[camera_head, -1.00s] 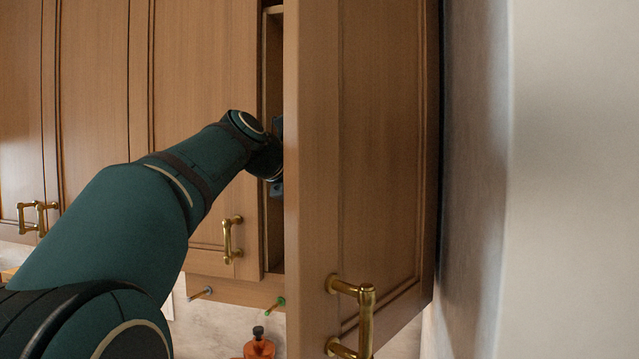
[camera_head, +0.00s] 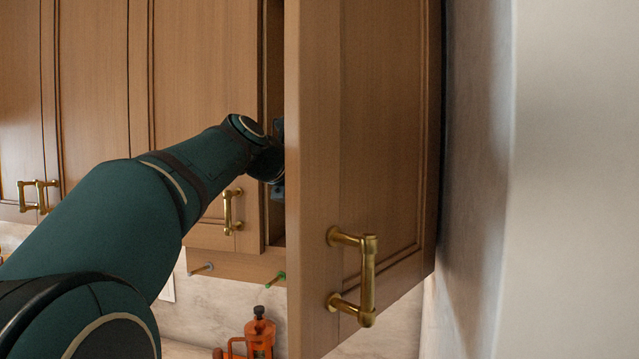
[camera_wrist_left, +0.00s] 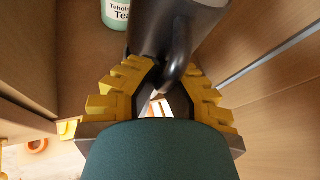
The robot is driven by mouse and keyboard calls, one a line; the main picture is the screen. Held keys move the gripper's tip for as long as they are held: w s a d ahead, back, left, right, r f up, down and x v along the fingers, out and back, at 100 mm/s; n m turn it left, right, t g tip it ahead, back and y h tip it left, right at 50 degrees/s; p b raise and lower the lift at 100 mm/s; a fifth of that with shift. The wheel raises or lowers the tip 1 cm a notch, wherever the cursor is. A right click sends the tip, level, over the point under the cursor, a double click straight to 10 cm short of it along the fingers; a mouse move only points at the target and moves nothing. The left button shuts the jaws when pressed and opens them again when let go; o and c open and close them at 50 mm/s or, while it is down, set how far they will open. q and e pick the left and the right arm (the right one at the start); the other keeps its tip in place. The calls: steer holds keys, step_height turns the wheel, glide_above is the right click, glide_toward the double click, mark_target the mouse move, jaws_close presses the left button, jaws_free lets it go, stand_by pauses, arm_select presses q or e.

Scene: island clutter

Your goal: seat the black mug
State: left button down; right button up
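The black mug (camera_wrist_left: 172,28) is at the top middle of the left wrist view, cut off by the frame edge, with its curved handle pointing toward my gripper. My left gripper (camera_wrist_left: 170,68) has its yellow stepped fingers on both sides of the handle, close to the mug. I cannot tell whether they press on it. In the head view my left gripper (camera_head: 277,160) is at the cabinet opening and mostly hidden behind the open door (camera_head: 385,140). The mug is hidden there. My right gripper is not in view.
A pale green tea canister (camera_wrist_left: 118,14) stands beside the mug. The open door with its brass handle (camera_head: 366,280) blocks the right side of the opening. An orange bottle (camera_head: 260,335) stands below the cabinet, under a green-tipped peg (camera_head: 276,280).

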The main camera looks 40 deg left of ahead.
arm_select(q)
steer(key=shift+r+p, duration=0.1)
steer(key=shift+p, duration=1)
stand_by(1.5)
steer(key=shift+f+b, duration=0.95)
steer(key=shift+f, duration=0.45)
steer(key=c, duration=1.1)
jaws_free()
steer(key=shift+o, duration=0.2)
steer(key=shift+s, duration=0.15)
steer(key=v, duration=1.2)
